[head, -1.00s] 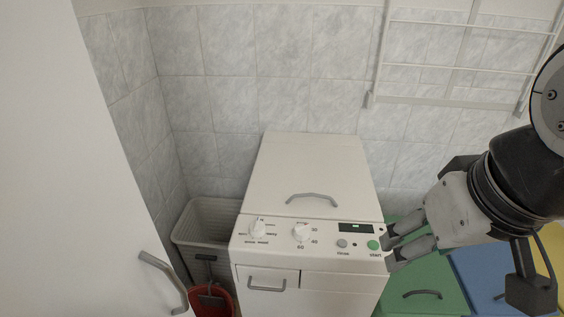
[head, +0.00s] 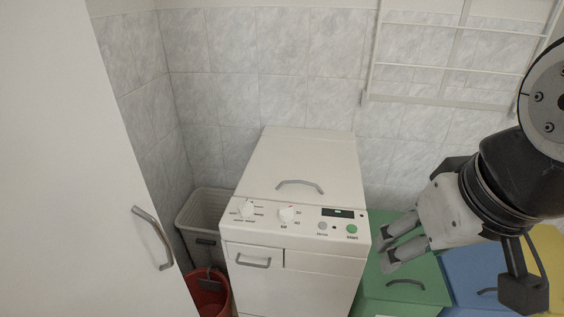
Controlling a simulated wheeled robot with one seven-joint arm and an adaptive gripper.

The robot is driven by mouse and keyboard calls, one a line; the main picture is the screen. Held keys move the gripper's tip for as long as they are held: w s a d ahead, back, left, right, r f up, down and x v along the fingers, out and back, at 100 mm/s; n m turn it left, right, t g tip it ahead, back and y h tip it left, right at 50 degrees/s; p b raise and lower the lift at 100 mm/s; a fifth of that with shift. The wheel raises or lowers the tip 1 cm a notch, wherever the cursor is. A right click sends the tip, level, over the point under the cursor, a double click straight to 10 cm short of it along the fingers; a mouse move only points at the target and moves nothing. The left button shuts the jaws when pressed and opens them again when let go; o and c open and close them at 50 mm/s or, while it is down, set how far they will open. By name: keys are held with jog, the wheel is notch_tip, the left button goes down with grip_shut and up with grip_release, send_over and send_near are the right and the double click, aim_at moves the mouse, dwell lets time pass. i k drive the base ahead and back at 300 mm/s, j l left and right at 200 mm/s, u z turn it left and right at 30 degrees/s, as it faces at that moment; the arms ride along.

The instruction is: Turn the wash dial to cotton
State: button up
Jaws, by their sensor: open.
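The white washing machine (head: 310,262) stands in the middle of the head view, with its control panel along the front top edge. The wash dial is probably the left white knob (head: 248,210), with small labels around it too small to read. A second white knob (head: 287,214) beside it has temperature numbers. Further right are a grey button (head: 321,226), a green start button (head: 352,229) and a small dark display (head: 338,213). My gripper (head: 387,251) is open and empty, right of the machine and in front of the green bin, apart from both knobs.
A green bin (head: 400,289), a blue bin (head: 478,267) and a yellow one stand at the right. A grey basket (head: 204,214) and a red bucket (head: 208,297) are left of the machine. A white door (head: 90,200) fills the left. A white rack (head: 445,68) hangs on the tiled wall.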

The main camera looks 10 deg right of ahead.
aim_at(246, 209)
jog(key=i+l+u, duration=0.1)
jog(key=i+u, duration=0.25)
jog(key=i+l+u, duration=0.1)
jog(key=u, duration=0.25)
